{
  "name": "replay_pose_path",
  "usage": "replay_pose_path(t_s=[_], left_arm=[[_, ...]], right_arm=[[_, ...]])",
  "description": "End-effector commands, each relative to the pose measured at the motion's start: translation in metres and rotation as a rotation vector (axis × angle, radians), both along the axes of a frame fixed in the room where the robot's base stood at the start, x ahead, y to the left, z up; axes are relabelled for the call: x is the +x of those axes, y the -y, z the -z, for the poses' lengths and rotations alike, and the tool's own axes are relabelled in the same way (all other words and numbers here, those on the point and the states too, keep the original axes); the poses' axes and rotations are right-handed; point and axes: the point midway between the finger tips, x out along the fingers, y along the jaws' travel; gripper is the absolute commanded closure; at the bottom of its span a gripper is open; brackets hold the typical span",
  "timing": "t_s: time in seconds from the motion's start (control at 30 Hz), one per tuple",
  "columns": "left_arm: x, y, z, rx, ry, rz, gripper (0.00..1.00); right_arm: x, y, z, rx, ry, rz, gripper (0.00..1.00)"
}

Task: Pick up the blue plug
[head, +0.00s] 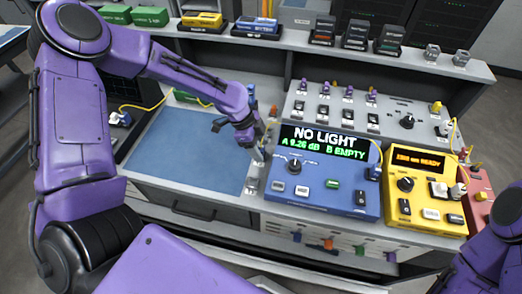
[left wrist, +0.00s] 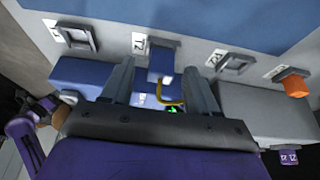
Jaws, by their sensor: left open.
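My left gripper (left wrist: 160,80) is open. In the head view my left gripper (head: 259,158) hangs at the left edge of the blue instrument (head: 330,192), its fingers partly blurred. I cannot tell for sure which blue part in the head view is this plug. Only part of my right arm shows at the lower right; its gripper is out of frame.
An orange plug (left wrist: 293,84) sits at the same panel, with an empty-looking square socket (left wrist: 233,61) between it and the blue plug. A yellow instrument (head: 425,190) stands right of the blue one. The blue mat (head: 195,150) is clear.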

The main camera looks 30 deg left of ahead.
Motion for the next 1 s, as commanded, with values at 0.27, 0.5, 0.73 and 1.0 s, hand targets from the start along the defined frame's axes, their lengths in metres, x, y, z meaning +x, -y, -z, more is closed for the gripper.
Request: replay_pose_path(t_s=[0.27,0.5,0.73,1.0], left_arm=[[0.000,0.000,0.000,0.000,0.000,0.000,0.86],[0.000,0.000,0.000,0.000,0.000,0.000,1.00],[0.001,0.001,-0.010,-0.001,0.004,0.000,1.00],[-0.028,-0.007,-0.071,-0.002,0.007,0.000,1.00]], right_arm=[[0.000,0.000,0.000,0.000,0.000,0.000,0.57],[0.000,0.000,0.000,0.000,0.000,0.000,0.57],[0.000,0.000,0.004,0.000,0.000,0.000,0.57],[0.000,0.000,0.009,0.000,0.000,0.000,0.57]])
